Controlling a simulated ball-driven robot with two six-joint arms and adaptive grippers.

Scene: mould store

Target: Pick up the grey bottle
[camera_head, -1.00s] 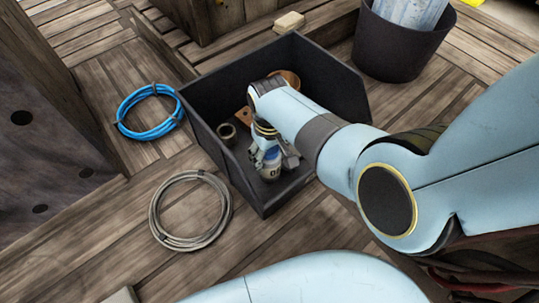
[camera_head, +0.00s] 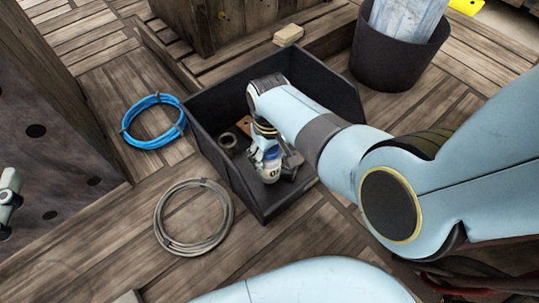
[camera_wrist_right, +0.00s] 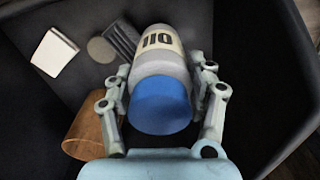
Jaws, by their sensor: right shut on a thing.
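The grey bottle (camera_head: 269,173) with a dark-lettered label is over the open black bin (camera_head: 262,205) in the head view. In the right wrist view, its grey body (camera_wrist_right: 161,66) and blue cap (camera_wrist_right: 160,104) sit between the fingers. My right gripper (camera_wrist_right: 162,85) is shut on the bottle, one finger on each side. In the head view my right gripper (camera_head: 268,150) reaches down into the bin, partly hidden by my arm. I cannot tell if the bottle's base touches the bin floor. A pale jointed part, seemingly of my left gripper (camera_head: 8,195), is cut off at the left edge.
A dark bucket (camera_head: 392,58) stands behind right.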

